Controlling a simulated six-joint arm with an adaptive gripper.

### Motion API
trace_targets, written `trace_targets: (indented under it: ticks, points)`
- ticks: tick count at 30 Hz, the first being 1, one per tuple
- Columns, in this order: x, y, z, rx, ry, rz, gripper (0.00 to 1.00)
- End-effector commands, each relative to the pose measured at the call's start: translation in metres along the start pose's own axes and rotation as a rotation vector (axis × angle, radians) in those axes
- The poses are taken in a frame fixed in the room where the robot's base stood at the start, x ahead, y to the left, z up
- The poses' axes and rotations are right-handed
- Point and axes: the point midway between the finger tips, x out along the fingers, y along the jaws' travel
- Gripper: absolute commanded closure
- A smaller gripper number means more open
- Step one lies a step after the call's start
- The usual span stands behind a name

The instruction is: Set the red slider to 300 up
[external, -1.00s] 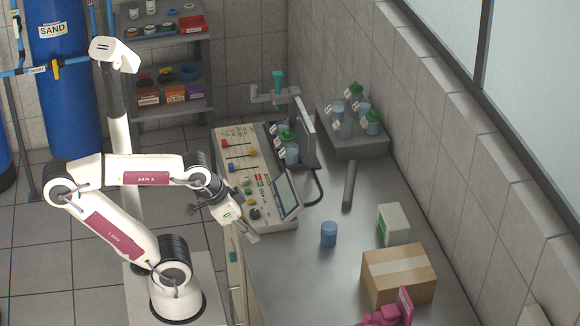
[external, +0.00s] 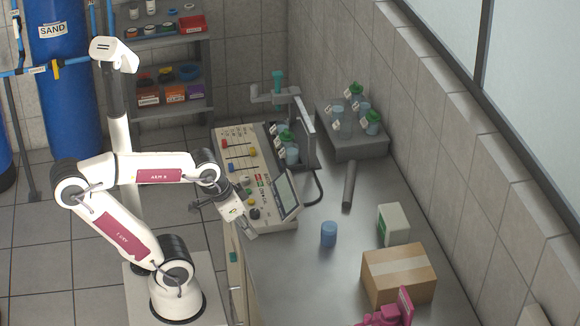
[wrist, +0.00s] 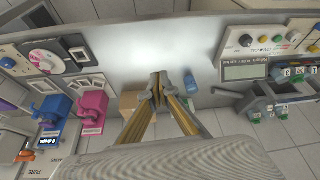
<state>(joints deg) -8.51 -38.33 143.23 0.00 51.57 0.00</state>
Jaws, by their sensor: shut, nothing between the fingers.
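The red slider (external: 225,143) is a small red knob at the far left end of the sloped, cream control panel (external: 264,178) in the external view. A yellow knob (external: 253,152) and a blue knob (external: 231,167) sit nearby on the same panel. The slider's scale is too small to read. My gripper (external: 252,235) is shut and empty near the panel's near end, well away from the red slider. Its closed fingers (wrist: 158,76) show in the wrist view, where I cannot make out the red slider.
A tilted screen (external: 286,194) stands on the panel's right side. Lidded jars (external: 290,153) stand behind the panel. A blue cup (external: 328,234), a cardboard box (external: 398,275) and a dark bar (external: 349,184) are on the bench (external: 300,280), with bare surface between them.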

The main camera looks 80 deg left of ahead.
Motion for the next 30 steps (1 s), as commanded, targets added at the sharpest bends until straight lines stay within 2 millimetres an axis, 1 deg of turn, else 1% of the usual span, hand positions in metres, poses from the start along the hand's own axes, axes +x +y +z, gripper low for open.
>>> trace_targets:
  ticks: [3,8,17,23,30]
  points:
    - [0.009,-0.015,-0.001,-0.058,-0.044,-0.024,1.0]
    - [0.017,-0.034,-0.008,-0.126,-0.085,-0.053,1.0]
    - [0.027,-0.084,-0.027,-0.217,-0.137,-0.131,1.0]
    - [0.032,-0.126,-0.043,-0.26,-0.147,-0.194,1.0]
    - [0.038,-0.184,-0.063,-0.282,-0.144,-0.278,1.0]
